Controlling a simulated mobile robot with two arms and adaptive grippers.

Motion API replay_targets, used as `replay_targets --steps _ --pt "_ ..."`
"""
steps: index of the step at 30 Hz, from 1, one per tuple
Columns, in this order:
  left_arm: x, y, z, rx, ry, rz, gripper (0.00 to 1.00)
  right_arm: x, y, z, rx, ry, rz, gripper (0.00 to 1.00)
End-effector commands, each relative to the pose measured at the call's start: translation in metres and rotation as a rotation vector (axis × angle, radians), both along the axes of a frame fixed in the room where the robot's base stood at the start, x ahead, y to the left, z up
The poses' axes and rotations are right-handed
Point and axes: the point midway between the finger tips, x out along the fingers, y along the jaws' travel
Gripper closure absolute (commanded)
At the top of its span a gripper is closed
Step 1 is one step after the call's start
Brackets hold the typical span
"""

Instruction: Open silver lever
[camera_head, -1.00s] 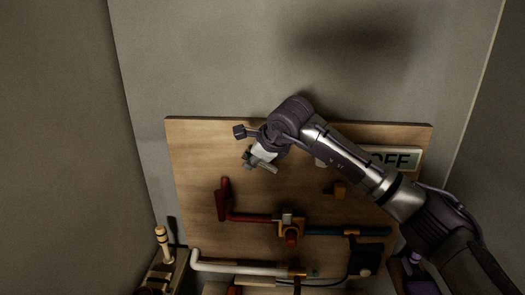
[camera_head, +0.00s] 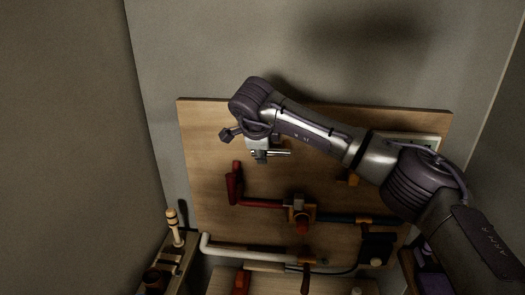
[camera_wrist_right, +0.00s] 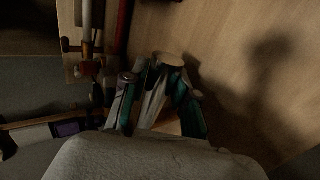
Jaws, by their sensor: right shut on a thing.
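The silver lever (camera_head: 280,152) shows in the head view as a thin grey bar, sticking out level to the right from my right gripper. My right gripper (camera_head: 262,153) is in front of the upper left of the wooden board and is shut on it. The gripper and wrist cover the lever's other end and its mount. In the right wrist view the fingers (camera_wrist_right: 162,88) with teal sides close together around a pale, narrow piece, dim and partly hidden. My left gripper is in neither view.
The wooden board (camera_head: 205,130) carries a red pipe (camera_head: 262,203) with an orange-brown valve (camera_head: 300,214) below my gripper, and a white pipe (camera_head: 245,252) lower down. My right arm partly covers the sign at the upper right. A wooden-handled tool (camera_head: 174,225) stands at the lower left.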

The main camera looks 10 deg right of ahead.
Motion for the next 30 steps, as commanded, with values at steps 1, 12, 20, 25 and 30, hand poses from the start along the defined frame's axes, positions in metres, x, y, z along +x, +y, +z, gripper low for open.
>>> replay_targets --steps 1,12,20,25,30 --pt "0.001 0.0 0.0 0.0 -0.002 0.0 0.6 0.0 -0.001 -0.001 -0.007 0.003 0.001 1.0" --pt "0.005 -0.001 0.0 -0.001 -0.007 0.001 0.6 -0.001 -0.001 -0.003 -0.009 0.006 0.0 0.65" --pt "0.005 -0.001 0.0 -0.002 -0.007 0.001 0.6 0.0 -0.001 -0.002 -0.006 0.004 0.0 0.45" --pt "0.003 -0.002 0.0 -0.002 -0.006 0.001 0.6 -0.001 0.0 0.0 -0.005 0.003 0.001 0.45" --pt "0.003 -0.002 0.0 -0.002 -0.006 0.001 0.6 -0.009 0.003 0.015 -0.004 0.0 0.002 0.45"
